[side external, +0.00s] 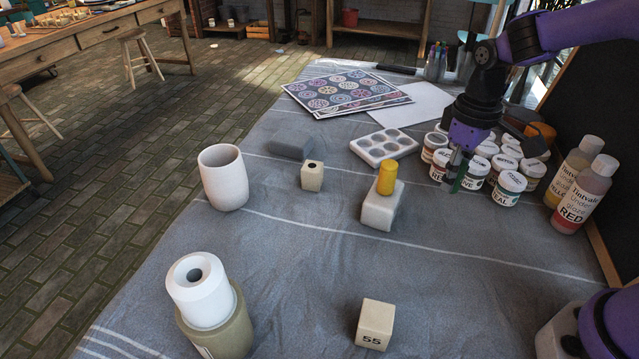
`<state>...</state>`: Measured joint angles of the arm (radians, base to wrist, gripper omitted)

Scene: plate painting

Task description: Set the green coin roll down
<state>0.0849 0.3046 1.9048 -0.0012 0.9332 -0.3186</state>
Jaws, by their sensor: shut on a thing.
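My gripper (455,172) hangs at the right, in front of the cluster of paint jars. It is shut on the green coin roll (459,184), of which only a small dark green part shows between and below the fingers. Whether the roll touches the cloth is hard to tell from this angle. A yellow roll (387,178) stands upright on a whitish block (378,212), to the left of my gripper.
Paint jars (508,187) crowd close to the gripper, with tall bottles (587,190) at the right. A palette (384,147), beige block (312,176), white cup (223,178), numbered cube (375,325) and white cylinder (199,290) stand around. The cloth's (480,290) front right is clear.

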